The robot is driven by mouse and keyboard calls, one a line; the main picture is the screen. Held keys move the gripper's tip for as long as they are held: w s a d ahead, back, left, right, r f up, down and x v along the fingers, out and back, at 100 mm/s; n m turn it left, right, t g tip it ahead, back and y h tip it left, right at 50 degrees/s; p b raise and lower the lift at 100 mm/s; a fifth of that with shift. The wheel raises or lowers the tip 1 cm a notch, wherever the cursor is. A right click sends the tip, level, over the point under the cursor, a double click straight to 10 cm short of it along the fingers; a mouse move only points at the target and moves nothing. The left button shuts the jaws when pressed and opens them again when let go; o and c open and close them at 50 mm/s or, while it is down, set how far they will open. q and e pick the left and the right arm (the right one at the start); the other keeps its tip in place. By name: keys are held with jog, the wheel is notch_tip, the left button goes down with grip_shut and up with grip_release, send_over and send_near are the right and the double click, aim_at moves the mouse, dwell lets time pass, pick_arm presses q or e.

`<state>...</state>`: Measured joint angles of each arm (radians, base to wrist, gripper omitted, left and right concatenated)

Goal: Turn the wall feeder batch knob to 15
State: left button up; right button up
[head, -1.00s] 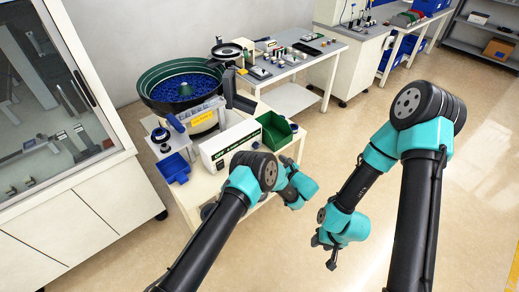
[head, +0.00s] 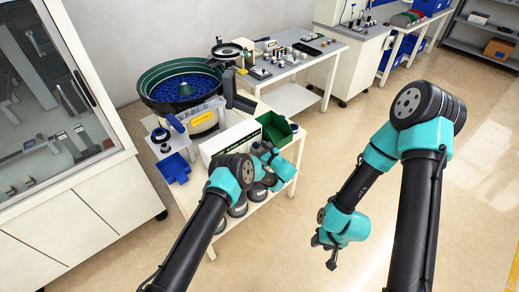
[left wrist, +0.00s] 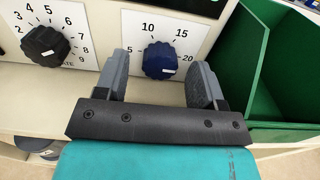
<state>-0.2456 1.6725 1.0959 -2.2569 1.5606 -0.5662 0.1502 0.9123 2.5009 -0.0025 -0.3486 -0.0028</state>
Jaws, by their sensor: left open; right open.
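The blue batch knob (left wrist: 159,57) sits on a white dial plate marked 10, 15 and 20 in the left wrist view. A small white mark shows on the knob's lower right; its exact setting is hard to read. My left gripper (left wrist: 162,72) is open, its two fingers to the left and right of the blue knob, with no clear contact. In the head view my left gripper (head: 266,160) is at the front of the white feeder box (head: 228,139), which my arm partly hides. My right gripper (head: 328,250) is open and empty over the floor.
A black knob (left wrist: 45,46) with its own numbered dial is left of the blue one. A green bin (left wrist: 285,75) stands close on the right. The feeder bowl (head: 180,85) with blue parts is behind. A blue tray (head: 174,168) hangs at the left.

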pick_arm(q)
jog(key=shift+c, duration=0.4)
jog(key=c, duration=0.8)
jog(key=shift+c, duration=0.2)
jog(key=shift+n, duration=2.1)
jog(key=o, duration=0.9)
jog(key=shift+s, duration=0.1)
